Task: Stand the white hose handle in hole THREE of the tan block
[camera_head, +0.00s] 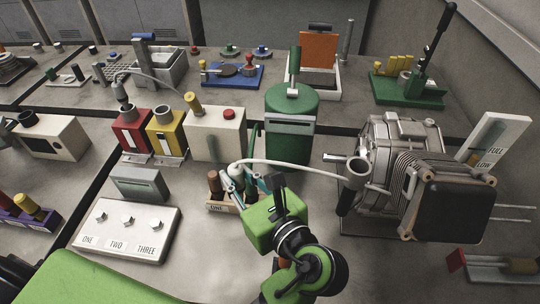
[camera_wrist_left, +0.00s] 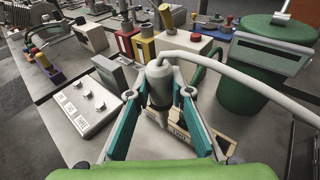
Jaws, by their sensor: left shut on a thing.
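The white hose handle (camera_wrist_left: 160,78) is between the teal fingers of my left gripper (camera_wrist_left: 158,92) in the left wrist view. It looks roughly upright, with a dark lower part. In the head view the handle (camera_head: 236,171) and my left gripper (camera_head: 244,180) are at the tan block (camera_head: 219,206). A brown peg stands at the block's left end, by a label ONE. In the left wrist view the tan block (camera_wrist_left: 228,127) is partly behind the fingers. The handle's lower tip and hole THREE are hidden, so I cannot tell whether it is in a hole. My right gripper is not in view.
A green bin (camera_head: 291,135) stands behind the block. A white switch panel (camera_head: 126,231) lies left. Bare table lies between panel and block.

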